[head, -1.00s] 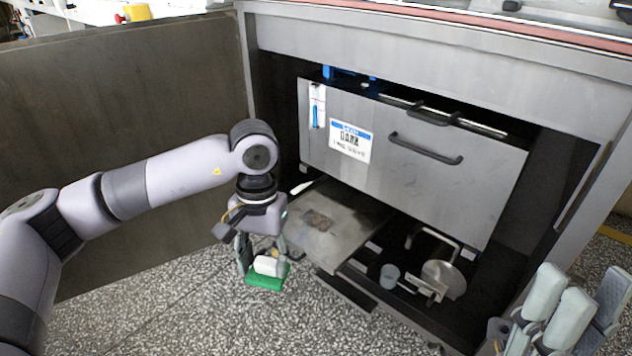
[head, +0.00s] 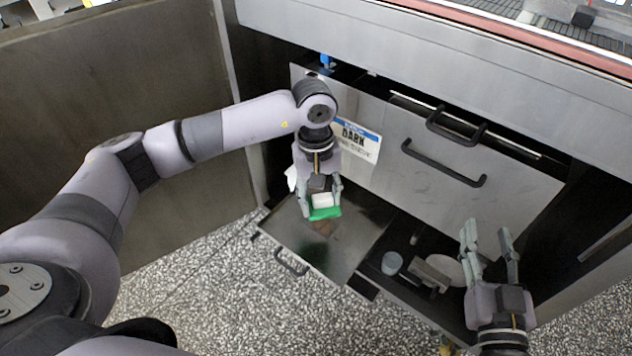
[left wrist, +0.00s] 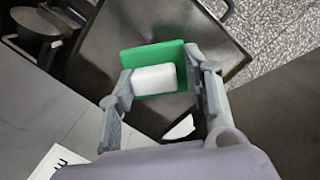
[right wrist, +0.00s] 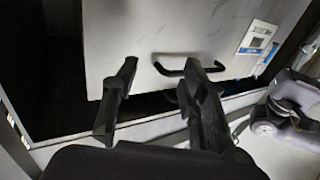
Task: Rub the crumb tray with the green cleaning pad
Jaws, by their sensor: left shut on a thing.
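The green cleaning pad (head: 326,213) has a white block-shaped grip (head: 321,200) on top. My left gripper (head: 321,205) is shut on the white grip, with the green face downward. In the left wrist view the pad (left wrist: 150,55) shows between the fingers, over the tray. My right gripper (head: 488,245) is open and empty at the right.
A steel front panel (head: 400,190) with black handles and a "DARK" label (head: 357,140) stands behind the tray. Right of the tray, a dark compartment holds a grey cup (head: 392,263) and metal parts (head: 436,272). A brown panel (head: 110,120) bounds the left.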

